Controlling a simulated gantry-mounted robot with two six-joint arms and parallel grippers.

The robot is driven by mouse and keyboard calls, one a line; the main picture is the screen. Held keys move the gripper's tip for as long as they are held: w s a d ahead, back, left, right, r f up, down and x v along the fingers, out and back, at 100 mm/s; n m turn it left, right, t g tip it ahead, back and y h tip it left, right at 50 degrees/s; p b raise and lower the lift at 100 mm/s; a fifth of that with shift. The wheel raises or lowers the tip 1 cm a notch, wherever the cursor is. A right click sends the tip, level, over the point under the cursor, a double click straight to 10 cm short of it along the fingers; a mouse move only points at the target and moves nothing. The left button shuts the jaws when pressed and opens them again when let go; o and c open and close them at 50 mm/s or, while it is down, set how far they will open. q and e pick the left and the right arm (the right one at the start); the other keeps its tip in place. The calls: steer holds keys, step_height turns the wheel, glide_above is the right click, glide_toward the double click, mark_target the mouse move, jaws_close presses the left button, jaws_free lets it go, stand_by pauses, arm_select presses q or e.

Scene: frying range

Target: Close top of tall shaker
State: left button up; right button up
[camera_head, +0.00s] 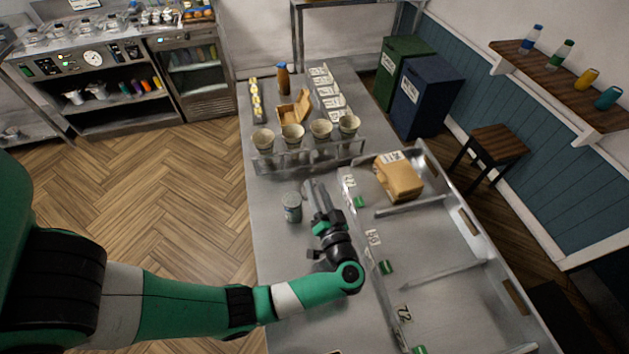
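A grey cylindrical container with a label (292,208), which looks like the shaker, stands upright on the steel table left of my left gripper. Its top is too small to tell whether it is open or closed. My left gripper (314,187) is over the table just right of the container, with its fingers pointing to the table's far end. A narrow gap seems to separate it from the container. The fingers are seen too small and at too steep an angle to tell whether they are open. My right gripper is not in view.
A rack with several cups (321,129) stands beyond the container. A partitioned metal tray (440,244) with numbered tags and a brown package (399,180) lies to the right. A brown bottle (283,79) stands at the far end. The table left of my gripper is mostly clear.

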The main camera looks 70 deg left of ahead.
arm_select(q)
steer(key=shift+w+a, duration=0.15)
steer(key=shift+a, duration=1.25)
jaws_close()
